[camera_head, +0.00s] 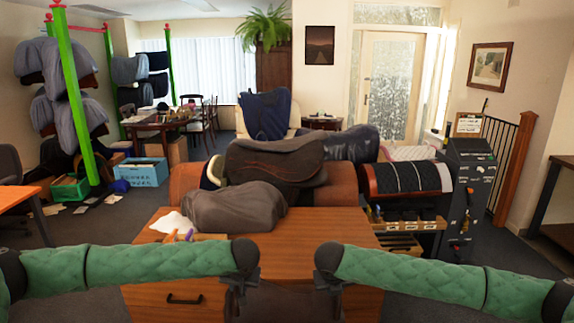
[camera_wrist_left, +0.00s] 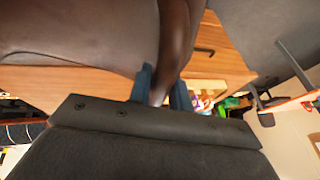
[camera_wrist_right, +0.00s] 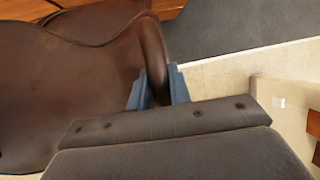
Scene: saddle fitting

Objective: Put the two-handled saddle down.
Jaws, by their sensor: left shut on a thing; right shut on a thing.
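The two-handled saddle (camera_head: 285,304) is dark brown and hangs between my two grippers at the bottom of the head view, mostly cut off there. Its smooth brown body fills much of the right wrist view (camera_wrist_right: 70,85) and also shows in the left wrist view (camera_wrist_left: 80,35). My left gripper (camera_head: 241,292) is shut on one handle, which passes between its blue fingers in the left wrist view (camera_wrist_left: 163,90). My right gripper (camera_head: 330,286) is shut on the other handle, between its fingers in the right wrist view (camera_wrist_right: 158,90). The saddle's underside is hidden.
A wooden cabinet (camera_head: 320,228) with a drawer stands just beyond the saddle. A grey-brown covered saddle (camera_head: 236,207) lies on its left part; its right part is clear. Behind it, a dark saddle (camera_head: 275,162) sits on a brown rounded stand. A black tool unit (camera_head: 467,195) stands right.

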